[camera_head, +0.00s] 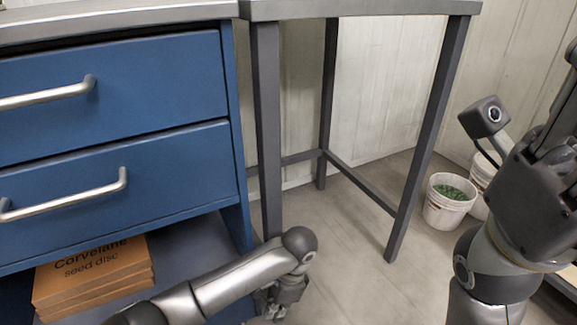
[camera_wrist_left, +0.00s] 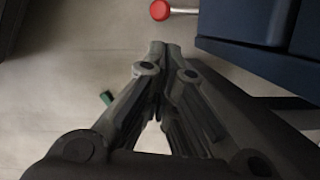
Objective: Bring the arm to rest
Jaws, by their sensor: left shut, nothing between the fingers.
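My left arm comes in from the bottom left in the head view, and its gripper (camera_head: 278,312) hangs low over the floor, beside the blue cabinet. The left wrist view shows its fingers (camera_wrist_left: 157,48) shut, with the tips together and nothing between them. My right arm is raised at the right edge of the head view. Its dark gripper (camera_head: 550,140) is partly cut off by the frame, and I cannot tell how its fingers stand.
The blue cabinet (camera_head: 150,162) has two closed drawers. Orange seed disc boxes (camera_head: 95,283) lie on its lower shelf. A grey metal table leg (camera_head: 430,140) stands mid-right. A white bucket (camera_head: 445,212) holds green bits. A red round object (camera_wrist_left: 160,10) shows in the left wrist view.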

